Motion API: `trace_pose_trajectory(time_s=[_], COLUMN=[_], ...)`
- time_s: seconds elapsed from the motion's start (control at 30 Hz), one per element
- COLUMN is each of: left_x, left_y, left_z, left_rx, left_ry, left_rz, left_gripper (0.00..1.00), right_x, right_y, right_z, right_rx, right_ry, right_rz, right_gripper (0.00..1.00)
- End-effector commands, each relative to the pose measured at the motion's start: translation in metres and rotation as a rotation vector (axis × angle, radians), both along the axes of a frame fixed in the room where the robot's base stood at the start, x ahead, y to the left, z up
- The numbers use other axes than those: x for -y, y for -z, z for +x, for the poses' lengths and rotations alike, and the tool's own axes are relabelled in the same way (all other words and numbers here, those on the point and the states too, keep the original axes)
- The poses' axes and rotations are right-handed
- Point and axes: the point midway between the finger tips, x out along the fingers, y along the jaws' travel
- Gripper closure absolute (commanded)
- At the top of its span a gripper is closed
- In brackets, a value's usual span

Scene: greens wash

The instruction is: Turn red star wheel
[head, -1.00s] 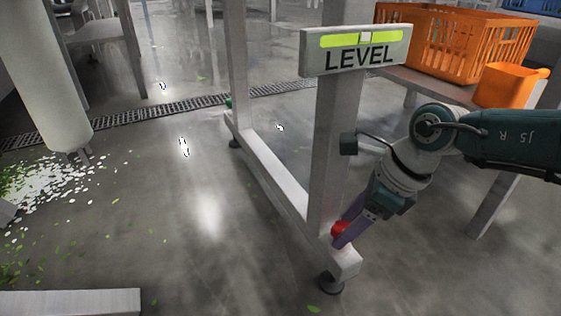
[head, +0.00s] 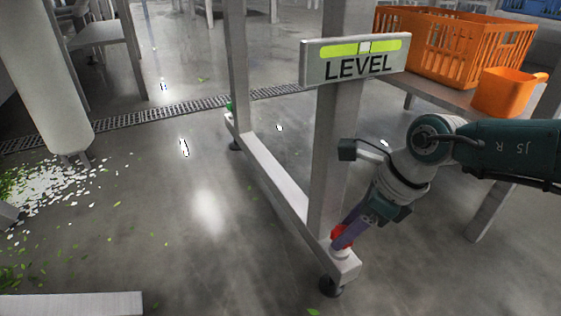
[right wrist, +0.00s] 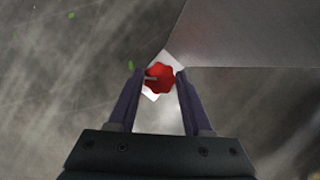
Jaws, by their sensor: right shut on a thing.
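The red star wheel (head: 340,233) sits on top of the near end of the steel frame's foot beam (head: 343,266), above a dark levelling foot (head: 331,288). In the right wrist view the wheel (right wrist: 159,76) is a red lobed knob between the two fingertips. My right gripper (head: 346,236) is shut on the wheel, its purple fingers reaching down from the upper right and partly hiding it. A "LEVEL" sign (head: 355,60) with a yellow-green vial bar is fixed to the post above; its pale bubble (head: 364,47) is near the middle. My left gripper is not in view.
A green knob (head: 230,106) is at the far end of the foot beam. An orange crate (head: 455,45) and an orange jug (head: 505,92) stand on a shelf at right. A drain grate (head: 150,117) crosses the floor; leaf scraps (head: 50,190) lie at left.

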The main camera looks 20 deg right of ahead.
Motion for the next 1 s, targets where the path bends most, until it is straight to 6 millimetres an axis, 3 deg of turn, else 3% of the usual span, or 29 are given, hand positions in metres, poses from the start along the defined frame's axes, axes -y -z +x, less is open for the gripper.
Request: trace_pose_trajectory(time_s=[0.5, 1.0], left_x=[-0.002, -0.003], left_y=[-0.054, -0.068], left_z=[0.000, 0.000], left_rx=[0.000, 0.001], left_ry=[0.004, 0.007], left_rz=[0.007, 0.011], left_gripper=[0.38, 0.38], right_x=[-0.003, -0.003], right_y=[-0.004, -0.001], right_z=[-0.002, -0.002], right_rx=[-0.002, -0.001], right_ry=[0.386, 0.610], right_rz=[-0.002, -0.001], right_gripper=[1.00, 1.00])
